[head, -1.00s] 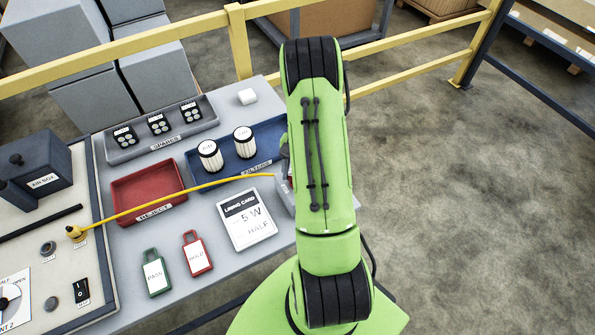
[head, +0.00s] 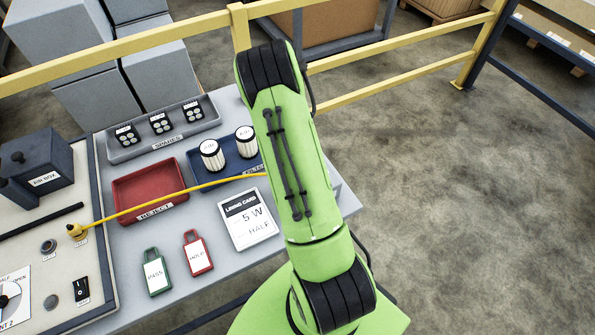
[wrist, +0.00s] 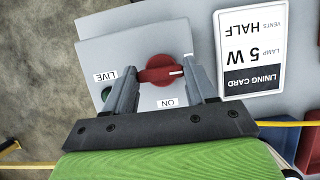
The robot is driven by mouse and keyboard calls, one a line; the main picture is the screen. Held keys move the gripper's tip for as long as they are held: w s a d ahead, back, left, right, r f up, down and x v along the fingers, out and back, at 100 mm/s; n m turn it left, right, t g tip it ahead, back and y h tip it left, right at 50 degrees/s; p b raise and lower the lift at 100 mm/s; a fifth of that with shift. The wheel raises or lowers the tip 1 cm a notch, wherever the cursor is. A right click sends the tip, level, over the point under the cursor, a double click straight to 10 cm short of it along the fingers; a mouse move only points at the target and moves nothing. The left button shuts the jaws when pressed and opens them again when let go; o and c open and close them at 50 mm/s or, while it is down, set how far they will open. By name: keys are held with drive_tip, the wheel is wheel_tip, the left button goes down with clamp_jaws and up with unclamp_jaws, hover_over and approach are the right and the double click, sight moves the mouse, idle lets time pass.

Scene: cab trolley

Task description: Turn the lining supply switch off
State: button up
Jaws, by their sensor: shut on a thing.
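The lining supply switch is a red rotary knob (wrist: 158,72) on a grey plate (wrist: 105,52), in the wrist view. My gripper (wrist: 161,68) is shut on the knob, one finger at each end of its bar. The knob's white mark lies nearly level, toward the right finger. An "ON" label (wrist: 167,102) sits below the knob. Another small white label by the right finger is mostly hidden. A "LIVE" label (wrist: 105,76) stands left, above a dark green lamp (wrist: 106,94) partly behind the left finger. In the head view my arm hides the switch and gripper.
The lining card (head: 247,219) lies beside the switch, reading 5 W and HALF. A yellow cable (head: 165,201) runs across the bench toward my arm. A red reject tray (head: 150,190), a blue tray (head: 213,176) with filters, and green and red tags (head: 197,252) are nearby.

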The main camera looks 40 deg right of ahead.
idle(0.5)
drive_tip(key=o, duration=1)
drive_tip(key=shift+o, duration=0.2)
drive_tip(key=shift+w+r, duration=0.1)
drive_tip(key=p+v, duration=0.2)
drive_tip(key=v, duration=1.3)
drive_tip(key=shift+r, duration=0.35)
drive_tip(key=shift+a, duration=0.1)
